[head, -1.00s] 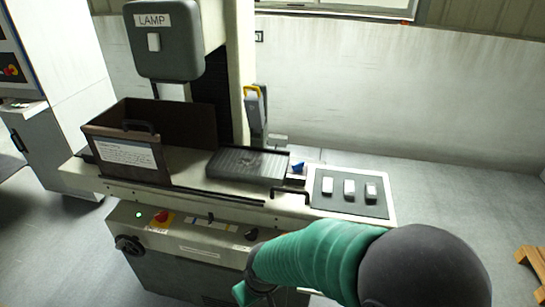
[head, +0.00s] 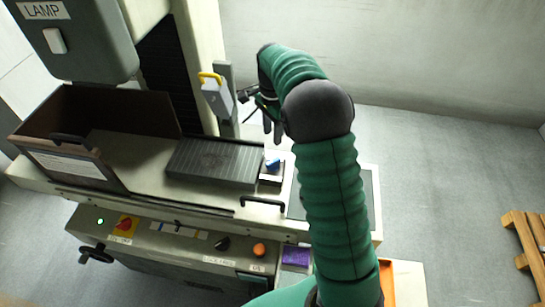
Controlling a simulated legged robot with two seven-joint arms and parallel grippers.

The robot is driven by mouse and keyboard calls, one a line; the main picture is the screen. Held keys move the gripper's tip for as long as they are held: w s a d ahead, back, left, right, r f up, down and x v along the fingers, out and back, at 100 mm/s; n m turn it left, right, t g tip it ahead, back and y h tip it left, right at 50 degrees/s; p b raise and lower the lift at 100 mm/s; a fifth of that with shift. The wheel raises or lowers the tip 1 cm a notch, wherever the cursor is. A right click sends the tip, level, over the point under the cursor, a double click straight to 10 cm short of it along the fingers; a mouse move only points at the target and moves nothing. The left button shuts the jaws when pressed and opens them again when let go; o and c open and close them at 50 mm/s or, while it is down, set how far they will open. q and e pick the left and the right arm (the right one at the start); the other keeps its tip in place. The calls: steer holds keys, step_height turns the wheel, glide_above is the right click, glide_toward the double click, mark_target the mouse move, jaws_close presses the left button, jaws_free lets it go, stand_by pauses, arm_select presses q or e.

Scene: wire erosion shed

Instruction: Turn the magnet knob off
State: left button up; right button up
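Two rotary knobs show on the machine's front panel in the head view. A black knob (head: 221,243) sits near the middle; a red knob on a yellow plate (head: 124,227) sits at the left. The small labels are too blurred to tell which is the magnet's. The dark ribbed magnet plate (head: 213,163) lies on the machine table behind the panel. My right gripper (head: 272,127) hangs beyond the plate's right end, fingers down with a narrow gap between them, holding nothing visible. It is well apart from both knobs. My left gripper is out of view.
A brown open box guard (head: 75,148) stands left on the table, under the LAMP housing (head: 75,38). A blue piece (head: 273,163) lies by the plate. An orange button (head: 259,249) and purple tray (head: 296,255) are at the front. A wooden pallet (head: 525,245) is at right.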

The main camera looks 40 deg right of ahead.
mark_target(273, 160)
step_height(273, 160, down, 13)
steer(key=shift+f+p, duration=0.15)
steer(key=shift+p, duration=0.45)
jaws_close()
